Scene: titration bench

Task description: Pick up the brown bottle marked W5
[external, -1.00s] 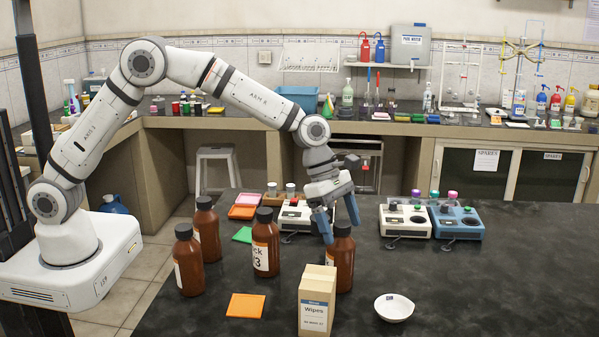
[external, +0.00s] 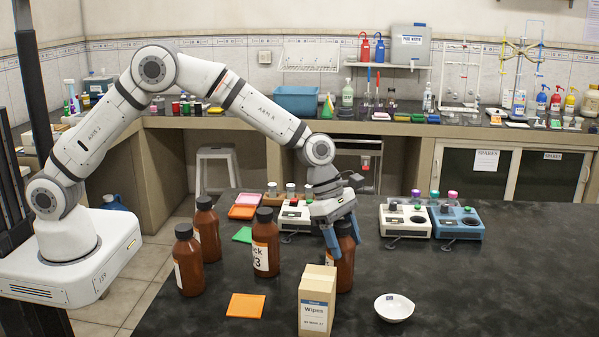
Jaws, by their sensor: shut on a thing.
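Several brown bottles with dark caps stand on the black bench top. My gripper (external: 342,240) is around the upper part of the rightmost brown bottle (external: 345,270), behind the wipes box, and is shut on it. That bottle is upright and appears to stand on the bench. Its marking does not show, so I cannot tell whether it is W5. A brown bottle (external: 266,246) left of it has a white label on which "ck" and "3" can be read. Two more brown bottles, one in front (external: 188,262) and one behind (external: 207,232), stand at the left; their markings are unreadable.
The wipes box (external: 316,300) stands just in front of the held bottle. A white dish (external: 394,308) lies to its right. Orange (external: 245,306) and green (external: 242,235) squares lie near the bottles. White (external: 405,222) and blue (external: 457,224) devices stand behind right. The right front bench is clear.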

